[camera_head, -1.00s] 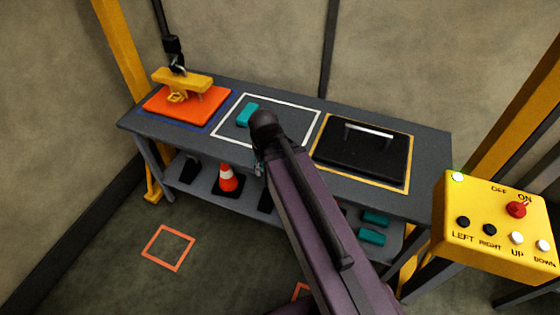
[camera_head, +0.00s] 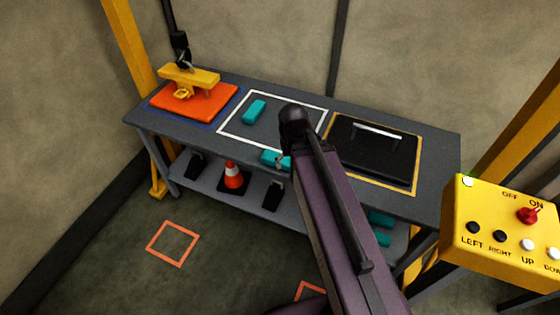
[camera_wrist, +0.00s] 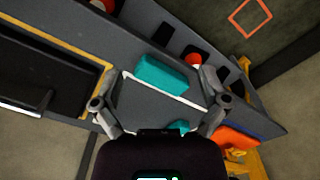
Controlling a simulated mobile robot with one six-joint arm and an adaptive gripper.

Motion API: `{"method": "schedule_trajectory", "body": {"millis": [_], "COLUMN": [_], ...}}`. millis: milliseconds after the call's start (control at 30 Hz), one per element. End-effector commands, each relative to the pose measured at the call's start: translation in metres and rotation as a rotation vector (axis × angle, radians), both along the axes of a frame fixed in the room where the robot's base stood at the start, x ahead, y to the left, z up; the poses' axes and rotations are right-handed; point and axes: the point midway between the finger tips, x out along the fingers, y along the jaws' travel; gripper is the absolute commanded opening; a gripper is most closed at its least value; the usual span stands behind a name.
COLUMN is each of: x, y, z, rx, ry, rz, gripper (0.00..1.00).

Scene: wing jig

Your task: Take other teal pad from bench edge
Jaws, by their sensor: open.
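A teal pad (camera_head: 271,157) lies at the bench's front edge, partly hidden by my arm in the head view.
An orange plate (camera_head: 195,102) with a yellow lifting piece sits at the bench's left end. A black case (camera_head: 370,155) with a handle sits at the right. The lower shelf holds a cone (camera_head: 232,176) and more teal pads (camera_head: 380,218). A yellow control box (camera_head: 500,228) stands at right.

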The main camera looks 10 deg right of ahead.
Motion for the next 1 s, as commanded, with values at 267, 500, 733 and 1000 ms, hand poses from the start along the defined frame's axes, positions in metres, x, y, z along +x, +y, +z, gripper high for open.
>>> {"method": "schedule_trajectory", "body": {"millis": [267, 500, 733, 1000], "x": [0.048, 0.106, 0.147, 0.159], "y": [0.003, 0.003, 0.002, 0.002], "z": [-0.009, -0.018, -0.024, -0.025], "rx": [0.0, 0.0, 0.0, 0.0], "ry": [0.0, 0.0, 0.0, -0.001], "rz": [0.227, 0.557, 0.814, 0.912], "gripper": [1.0, 1.0, 1.0, 1.0]}}
